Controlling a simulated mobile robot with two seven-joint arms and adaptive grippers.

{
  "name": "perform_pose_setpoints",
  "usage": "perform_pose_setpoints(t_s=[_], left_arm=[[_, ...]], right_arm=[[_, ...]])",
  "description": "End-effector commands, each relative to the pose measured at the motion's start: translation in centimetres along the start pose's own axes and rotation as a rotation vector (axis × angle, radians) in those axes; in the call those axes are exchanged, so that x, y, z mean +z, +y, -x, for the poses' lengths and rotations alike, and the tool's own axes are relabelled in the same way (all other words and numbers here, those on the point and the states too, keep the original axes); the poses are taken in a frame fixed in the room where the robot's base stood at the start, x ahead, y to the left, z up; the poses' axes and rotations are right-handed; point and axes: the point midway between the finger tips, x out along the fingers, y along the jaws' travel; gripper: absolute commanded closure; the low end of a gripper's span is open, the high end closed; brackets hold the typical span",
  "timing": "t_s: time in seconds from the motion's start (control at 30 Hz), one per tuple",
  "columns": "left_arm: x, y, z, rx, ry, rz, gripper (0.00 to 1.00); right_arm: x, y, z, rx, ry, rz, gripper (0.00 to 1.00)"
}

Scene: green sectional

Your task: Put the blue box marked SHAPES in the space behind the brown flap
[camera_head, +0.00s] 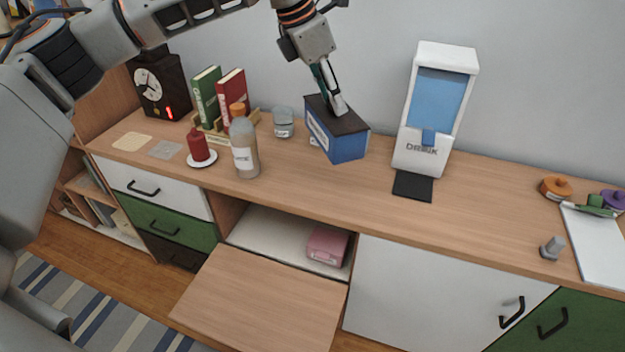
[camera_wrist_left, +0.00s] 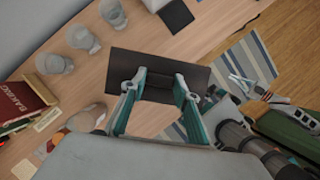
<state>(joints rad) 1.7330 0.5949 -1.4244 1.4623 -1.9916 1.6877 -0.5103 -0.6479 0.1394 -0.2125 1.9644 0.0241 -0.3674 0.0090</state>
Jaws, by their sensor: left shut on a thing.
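The blue box (camera_head: 346,147) has a dark lid and a pale label on its left side, too small to read. It is at the back of the counter; I cannot tell whether it touches the top. My left gripper (camera_head: 334,108) points down and is shut on it. In the left wrist view the dark lid (camera_wrist_left: 122,72) lies between and beyond my left fingers (camera_wrist_left: 160,88). The brown flap (camera_head: 262,300) is folded down and open. The space behind it (camera_head: 270,228) has a pale floor, and a pink box (camera_head: 328,244) sits at its right end.
A grey bottle (camera_head: 244,150), a red candle (camera_head: 198,146), books (camera_head: 207,97) and a glass (camera_head: 283,122) stand left of the blue box. A white drink dispenser (camera_head: 407,145) stands right. The counter's front middle is clear. A pale forked shape at the wrist view's right is unclear.

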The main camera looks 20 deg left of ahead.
Motion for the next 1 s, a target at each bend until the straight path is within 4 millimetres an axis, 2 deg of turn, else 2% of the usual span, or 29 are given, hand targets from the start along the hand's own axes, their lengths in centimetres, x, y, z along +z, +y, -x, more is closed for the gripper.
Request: perform_pose_setpoints(t_s=[0.13,0.23,0.7,0.83,1.0], left_arm=[[0.5,0.2,0.2,0.022,0.000,0.051,1.00],[0.1,0.2,-0.9,0.023,0.003,0.062,1.00],[-4.3,0.1,-11.1,0.022,0.003,0.061,1.00],[-5.1,0.1,-13.0,0.023,0.002,0.061,1.00],[-5.5,0.2,-14.1,0.025,0.000,0.060,1.00]], right_arm=[[-0.1,0.0,0.0,0.000,0.001,0.000,1.00],[0.0,0.0,0.0,0.000,0.000,0.000,1.00],[0.6,-0.1,-0.1,-0.001,-0.007,0.000,1.00],[0.6,-0.1,-0.1,-0.001,-0.008,0.000,1.00],[0.6,-0.1,-0.1,-0.001,-0.008,0.000,1.00]])
